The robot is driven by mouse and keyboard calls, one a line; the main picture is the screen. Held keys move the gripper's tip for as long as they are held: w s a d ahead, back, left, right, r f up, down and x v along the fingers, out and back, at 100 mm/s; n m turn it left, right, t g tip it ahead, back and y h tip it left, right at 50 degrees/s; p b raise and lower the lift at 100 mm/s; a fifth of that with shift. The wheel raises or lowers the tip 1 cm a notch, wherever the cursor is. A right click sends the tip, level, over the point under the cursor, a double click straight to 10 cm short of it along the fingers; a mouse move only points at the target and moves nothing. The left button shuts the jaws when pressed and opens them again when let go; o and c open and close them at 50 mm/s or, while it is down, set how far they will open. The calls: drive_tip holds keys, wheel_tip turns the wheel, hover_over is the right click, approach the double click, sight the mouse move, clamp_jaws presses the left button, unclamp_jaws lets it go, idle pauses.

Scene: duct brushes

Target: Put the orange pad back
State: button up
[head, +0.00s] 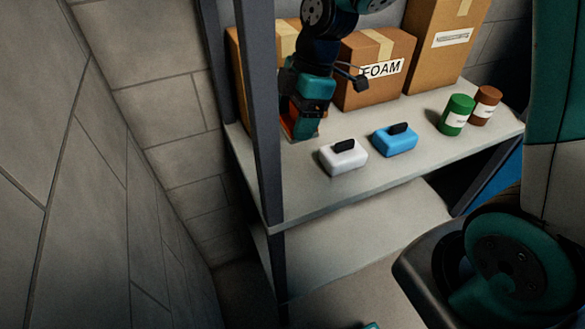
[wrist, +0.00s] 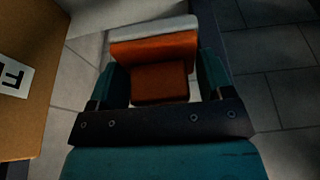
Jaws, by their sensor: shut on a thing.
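The orange pad (wrist: 152,52) is between the two fingers of my gripper (wrist: 160,82) in the wrist view, with a pale strip along its far edge. My gripper is shut on it. In the head view my gripper (head: 305,125) points down at the left end of the upper shelf (head: 400,160), and a sliver of the orange pad (head: 287,129) shows beside it. The rest of the pad is hidden by the gripper there. I cannot tell whether the pad touches the shelf. A white pad (head: 343,159) and a blue pad (head: 395,143), each with a black handle, stand to the right.
A cardboard box marked FOAM (head: 375,85) and a taller box (head: 445,45) stand behind. A green can (head: 457,115) and a brown can (head: 485,106) stand at the right. A dark shelf post (head: 262,130) rises close to the left of my gripper. The front shelf edge is clear.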

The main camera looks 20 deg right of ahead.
sight(288, 184)
drive_tip(key=f, duration=0.5)
drive_tip(key=f+p, duration=0.1)
drive_tip(key=f, duration=0.4)
drive_tip(key=f+p, duration=0.1)
drive_tip(key=f, duration=0.4)
drive_tip(key=shift+a, duration=0.25)
drive_tip(key=shift+f, duration=0.15)
drive_tip(key=o, duration=0.8)
drive_tip(key=b+v, duration=0.2)
drive_tip(key=v, duration=1)
drive_tip(key=shift+b, duration=0.3)
